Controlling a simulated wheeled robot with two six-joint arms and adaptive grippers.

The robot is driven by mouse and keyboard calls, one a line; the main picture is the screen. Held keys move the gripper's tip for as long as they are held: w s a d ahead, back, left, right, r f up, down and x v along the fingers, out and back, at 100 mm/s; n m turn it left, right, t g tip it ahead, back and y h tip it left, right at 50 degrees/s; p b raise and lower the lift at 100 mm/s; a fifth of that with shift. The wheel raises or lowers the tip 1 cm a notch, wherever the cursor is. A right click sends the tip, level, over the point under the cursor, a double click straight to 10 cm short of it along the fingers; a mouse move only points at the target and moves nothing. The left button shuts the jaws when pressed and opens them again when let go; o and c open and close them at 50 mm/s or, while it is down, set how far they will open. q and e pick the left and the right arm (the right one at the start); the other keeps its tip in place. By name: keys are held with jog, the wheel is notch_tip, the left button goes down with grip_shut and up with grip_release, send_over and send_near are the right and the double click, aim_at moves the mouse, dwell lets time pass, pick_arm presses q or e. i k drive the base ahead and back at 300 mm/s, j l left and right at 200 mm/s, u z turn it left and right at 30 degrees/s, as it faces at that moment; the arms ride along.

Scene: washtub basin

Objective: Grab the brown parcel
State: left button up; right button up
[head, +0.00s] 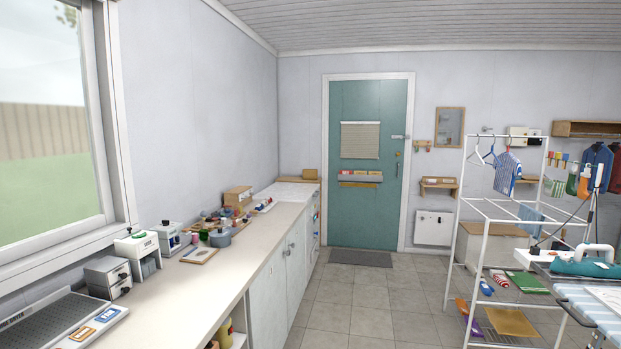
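A brown cardboard box (238,196), which looks like the parcel, sits on the long counter (231,281) against the left wall, toward its far end. A smaller brown box-like item (309,173) stands farther back near the corner, too small to make out clearly. Neither of my grippers shows in the head view, and nothing is seen touching the brown box.
Small grey devices (144,251) and several jars and tools line the counter. A white rack (486,225) and an ironing board (592,303) stand at the right. A teal door (368,215) is at the back. The tiled floor (362,303) between is clear.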

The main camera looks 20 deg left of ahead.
aim_at(308, 173)
jog(key=i+l+u, duration=0.2)
jog(key=i, duration=1.2)
jog(key=i+j, duration=0.1)
jog(key=i, duration=3.25)
jog(key=i+u, duration=0.1)
jog(key=i, duration=0.4)
jog(key=i+l+u, duration=0.15)
jog(key=i, duration=0.3)
jog(key=i+l+u, duration=0.1)
jog(key=i, duration=0.4)
jog(key=i+l+u, duration=0.15)
jog(key=i, duration=0.35)
jog(key=i+l+u, duration=0.1)
jog(key=i, duration=0.35)
jog(key=l, duration=0.1)
